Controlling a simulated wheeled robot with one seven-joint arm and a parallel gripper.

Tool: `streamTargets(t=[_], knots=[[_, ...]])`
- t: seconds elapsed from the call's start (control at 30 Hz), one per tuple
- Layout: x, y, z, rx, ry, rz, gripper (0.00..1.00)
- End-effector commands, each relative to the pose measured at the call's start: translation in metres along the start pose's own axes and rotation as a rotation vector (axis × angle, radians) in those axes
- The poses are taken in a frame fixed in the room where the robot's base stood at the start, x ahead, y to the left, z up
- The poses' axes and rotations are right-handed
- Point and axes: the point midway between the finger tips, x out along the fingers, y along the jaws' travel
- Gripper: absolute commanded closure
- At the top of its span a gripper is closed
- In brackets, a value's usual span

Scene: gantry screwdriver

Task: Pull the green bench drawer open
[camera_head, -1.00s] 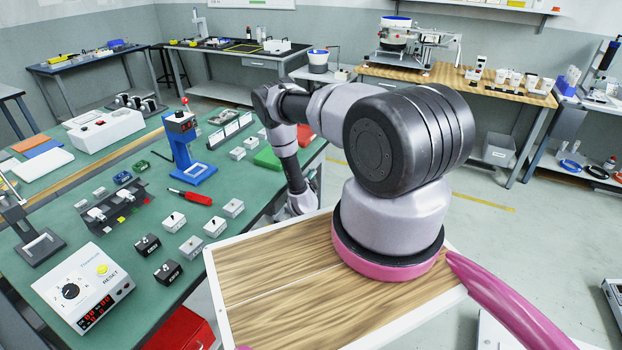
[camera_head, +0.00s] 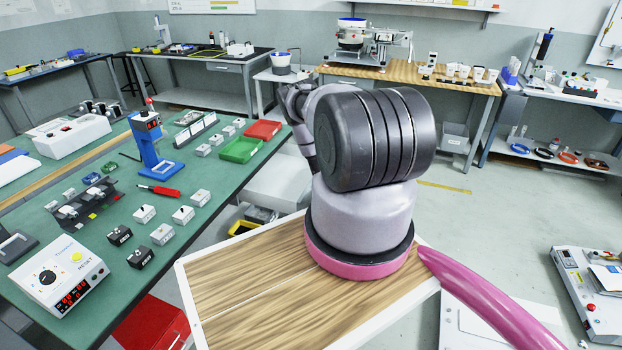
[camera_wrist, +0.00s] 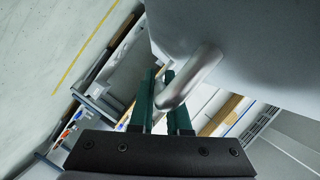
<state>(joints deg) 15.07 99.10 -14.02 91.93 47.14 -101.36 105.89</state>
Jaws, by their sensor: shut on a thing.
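The green-topped bench (camera_head: 120,235) fills the left of the head view. Below its right edge a pale grey box-like body (camera_head: 285,188), which looks like the drawer, sticks out past the bench top; my arm hides part of it. In the wrist view a plain grey panel (camera_wrist: 250,40) fills the upper right, with a curved metal handle (camera_wrist: 200,72) on it. My gripper (camera_wrist: 162,78) has its two green fingers on either side of the handle's bar and is shut on it. My gripper is hidden behind my arm in the head view.
A green tray (camera_head: 240,150) and a red tray (camera_head: 263,130) lie near the bench's right edge. A red cabinet (camera_head: 150,325) stands below the bench at front left. A yellow bin (camera_head: 243,227) is under the bench. Open floor (camera_head: 470,210) lies to the right.

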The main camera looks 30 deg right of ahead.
Motion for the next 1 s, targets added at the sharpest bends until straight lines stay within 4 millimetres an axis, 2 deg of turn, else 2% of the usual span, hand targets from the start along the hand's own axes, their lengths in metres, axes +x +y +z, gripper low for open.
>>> streamTargets(t=[0.1,0.3,0.77,0.8,0.87,1.0], knots=[[-0.009,0.015,-0.018,0.002,0.001,0.006,1.0],[-0.016,0.027,-0.033,0.001,-0.001,0.002,1.0],[-0.018,0.03,-0.038,0.001,-0.003,0.002,1.0],[-0.018,0.03,-0.038,0.001,-0.003,0.002,0.78],[-0.018,0.03,-0.038,0.001,-0.003,0.001,0.55],[-0.017,0.029,-0.038,0.001,-0.002,0.001,0.55]])
